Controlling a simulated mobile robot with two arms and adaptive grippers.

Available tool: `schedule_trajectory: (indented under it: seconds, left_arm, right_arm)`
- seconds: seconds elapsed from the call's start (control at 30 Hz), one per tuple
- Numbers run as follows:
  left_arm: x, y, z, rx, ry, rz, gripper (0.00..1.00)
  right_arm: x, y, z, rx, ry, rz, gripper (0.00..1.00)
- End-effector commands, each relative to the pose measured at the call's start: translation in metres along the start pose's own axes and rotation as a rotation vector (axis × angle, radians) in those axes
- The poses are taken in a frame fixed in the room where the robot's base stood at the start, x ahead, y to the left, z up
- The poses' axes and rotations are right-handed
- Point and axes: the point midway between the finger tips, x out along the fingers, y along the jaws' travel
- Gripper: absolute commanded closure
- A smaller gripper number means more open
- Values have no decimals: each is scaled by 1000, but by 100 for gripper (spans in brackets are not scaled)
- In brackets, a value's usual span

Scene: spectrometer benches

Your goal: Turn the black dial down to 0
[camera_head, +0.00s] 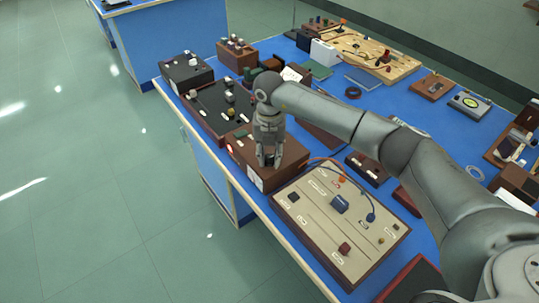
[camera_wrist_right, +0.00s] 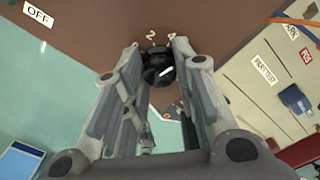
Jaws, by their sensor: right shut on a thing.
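The black dial (camera_wrist_right: 158,72) sits on the brown panel of a box, with the white numerals 2 and 4 printed beside it in the right wrist view. My right gripper (camera_wrist_right: 159,58) has one finger on each side of the dial and is shut on it. In the head view my right gripper (camera_head: 269,161) points down onto the brown box (camera_head: 290,172), and the fingers hide the dial there. A white OFF label (camera_wrist_right: 38,14) lies on the same panel. The dial's pointer and exact setting cannot be made out. My left gripper is not in view.
A beige circuit board (camera_head: 315,230) with wires and parts lies close to the box on its right side. Black-topped boxes (camera_head: 218,105) stand beyond it along the blue bench's edge. The green floor (camera_head: 110,200) at left is clear.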

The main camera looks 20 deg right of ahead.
Motion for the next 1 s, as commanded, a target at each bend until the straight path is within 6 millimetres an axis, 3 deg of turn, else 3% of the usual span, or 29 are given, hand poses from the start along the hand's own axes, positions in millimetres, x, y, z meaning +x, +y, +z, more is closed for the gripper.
schedule_trajectory:
  seconds: [1.0]
  left_arm:
    - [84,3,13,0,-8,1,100]
  right_arm:
    - [4,0,1,-904,-2,-1,97]
